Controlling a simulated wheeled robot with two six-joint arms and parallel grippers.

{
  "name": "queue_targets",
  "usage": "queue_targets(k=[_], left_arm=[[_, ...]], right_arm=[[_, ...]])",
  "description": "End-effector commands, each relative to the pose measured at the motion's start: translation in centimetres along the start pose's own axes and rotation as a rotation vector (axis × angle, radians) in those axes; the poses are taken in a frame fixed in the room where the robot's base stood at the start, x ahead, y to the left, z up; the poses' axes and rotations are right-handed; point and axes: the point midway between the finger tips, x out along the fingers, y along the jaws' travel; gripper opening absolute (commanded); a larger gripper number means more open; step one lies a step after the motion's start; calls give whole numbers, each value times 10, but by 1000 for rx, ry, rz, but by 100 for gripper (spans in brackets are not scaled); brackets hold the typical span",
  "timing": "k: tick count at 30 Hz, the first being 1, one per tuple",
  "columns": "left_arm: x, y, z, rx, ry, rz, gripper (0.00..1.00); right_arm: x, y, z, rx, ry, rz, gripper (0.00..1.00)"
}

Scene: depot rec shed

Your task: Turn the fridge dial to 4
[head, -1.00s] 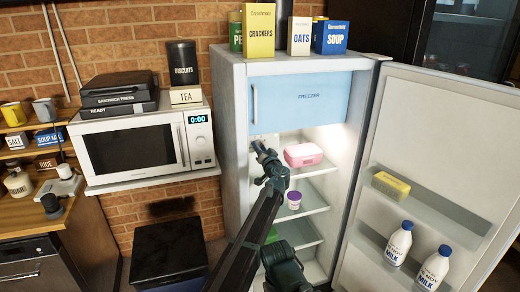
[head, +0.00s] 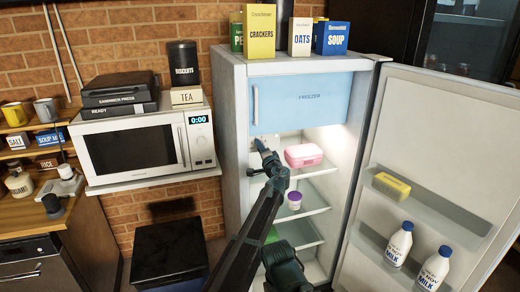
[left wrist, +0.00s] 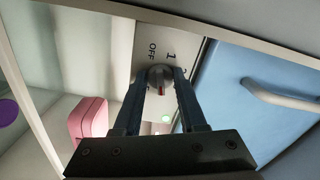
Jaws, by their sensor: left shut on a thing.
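The fridge dial (left wrist: 160,74) is a small grey knob with a red mark, on a pale panel beside the blue freezer door (left wrist: 250,92). "OFF" and "1" are printed by it; further numbers are hidden by a finger. The red mark points toward my gripper's base, and I cannot tell which number it marks. My left gripper (left wrist: 158,85) is shut on the dial, a finger on each side. In the head view my left gripper (head: 266,152) reaches into the open fridge (head: 232,130), just below the freezer door (head: 300,103), and hides the dial. My right gripper is not distinguishable.
A pink box (head: 303,155) sits on the shelf right of my gripper, with a purple-lidded tub (head: 294,200) below. The open fridge door (head: 440,150) at right holds milk bottles (head: 400,243) and a yellow box (head: 391,185). A microwave (head: 140,145) is at left.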

Motion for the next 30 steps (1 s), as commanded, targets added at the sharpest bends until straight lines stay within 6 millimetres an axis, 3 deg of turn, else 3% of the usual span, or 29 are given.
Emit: queue_targets(k=[19,20,21,24,30], left_arm=[[-1,0,-1,41,2,1,0],[-1,0,-1,41,2,1,46],[-1,0,-1,41,2,1,53],[-1,0,-1,41,1,1,70],[0,0,0,42,1,1,70]], right_arm=[[0,0,0,0,0,0,50],[0,0,0,0,0,0,50],[0,0,0,0,0,0,50],[0,0,0,0,0,0,50],[0,0,0,0,0,0,50]])
